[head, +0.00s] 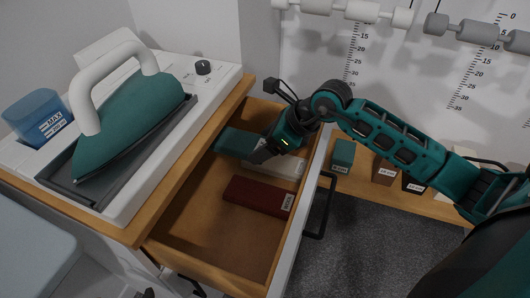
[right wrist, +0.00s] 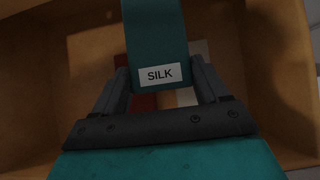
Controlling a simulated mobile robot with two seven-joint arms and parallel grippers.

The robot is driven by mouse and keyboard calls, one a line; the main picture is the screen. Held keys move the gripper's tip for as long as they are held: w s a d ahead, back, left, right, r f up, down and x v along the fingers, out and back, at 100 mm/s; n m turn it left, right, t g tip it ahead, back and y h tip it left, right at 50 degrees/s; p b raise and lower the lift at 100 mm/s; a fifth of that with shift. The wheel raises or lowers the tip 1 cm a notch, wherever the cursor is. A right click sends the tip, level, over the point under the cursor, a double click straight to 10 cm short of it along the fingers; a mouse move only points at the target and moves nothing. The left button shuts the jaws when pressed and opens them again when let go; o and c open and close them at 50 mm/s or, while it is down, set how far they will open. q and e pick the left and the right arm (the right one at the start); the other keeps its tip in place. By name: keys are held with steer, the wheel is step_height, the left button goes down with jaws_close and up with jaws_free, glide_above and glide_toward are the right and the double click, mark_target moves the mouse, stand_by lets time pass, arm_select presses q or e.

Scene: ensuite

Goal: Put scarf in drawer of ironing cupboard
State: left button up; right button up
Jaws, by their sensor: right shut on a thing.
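My right gripper (head: 262,152) is over the open drawer (head: 190,225) of the ironing cupboard, its fingers pointing left. It is shut on a teal folded scarf (head: 234,141). In the right wrist view the teal scarf (right wrist: 155,40) sits between the fingers (right wrist: 160,90), with a white label reading SILK. The scarf is inside the drawer's outline; I cannot tell whether it touches the bottom. A dark red folded piece (head: 255,195) with a white label and a pale folded piece (head: 277,166) lie in the drawer. My left gripper is not in view.
A teal iron (head: 130,115) and a blue water tank (head: 38,115) stand on the cupboard top left of the drawer. A black handle (head: 322,205) sticks out from the drawer front. A wooden shelf at right holds several labelled pieces, one teal (head: 343,154). The drawer's near part is bare.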

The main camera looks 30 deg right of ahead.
step_height(320, 180, down, 3)
steer(key=shift+f, duration=0.2)
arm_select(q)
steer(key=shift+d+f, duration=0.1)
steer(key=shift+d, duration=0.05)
arm_select(e)
steer(key=shift+f+b, duration=0.4)
steer(key=shift+b, duration=0.15)
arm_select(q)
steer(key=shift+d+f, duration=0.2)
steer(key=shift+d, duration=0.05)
arm_select(e)
steer(key=shift+f, duration=0.2)
steer(key=o, duration=1.1)
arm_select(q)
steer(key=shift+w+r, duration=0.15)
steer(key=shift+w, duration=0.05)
